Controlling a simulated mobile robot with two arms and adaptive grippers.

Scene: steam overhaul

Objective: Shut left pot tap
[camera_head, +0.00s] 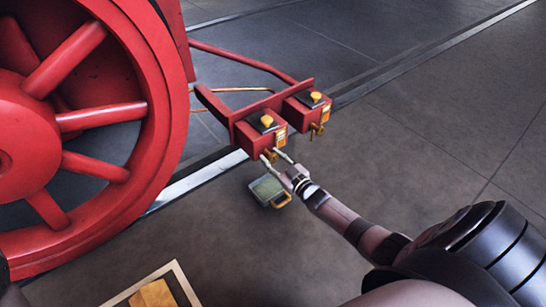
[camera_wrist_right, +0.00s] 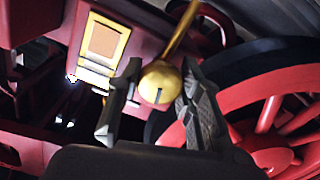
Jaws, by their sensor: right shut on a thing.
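Two red pots sit side by side on a red bracket beside the wheel. The left pot (camera_head: 257,138) has a yellow cap (camera_head: 267,120) on top, and its brass tap is mostly hidden by my gripper in the head view. My right gripper (camera_head: 275,156) reaches the low front of the left pot. In the right wrist view, the round brass end of the tap (camera_wrist_right: 160,83) lies between the fingers of my right gripper (camera_wrist_right: 160,105), which are shut on it. A brass stem rises from it to the upper right. My left gripper is not seen.
The right pot (camera_head: 303,112) stands close by, with its own brass tap (camera_head: 317,129). A green-grey tray with a yellow handle (camera_head: 281,202) lies on the floor below. The large red wheel (camera_head: 168,80) is at left. Floor at right is clear.

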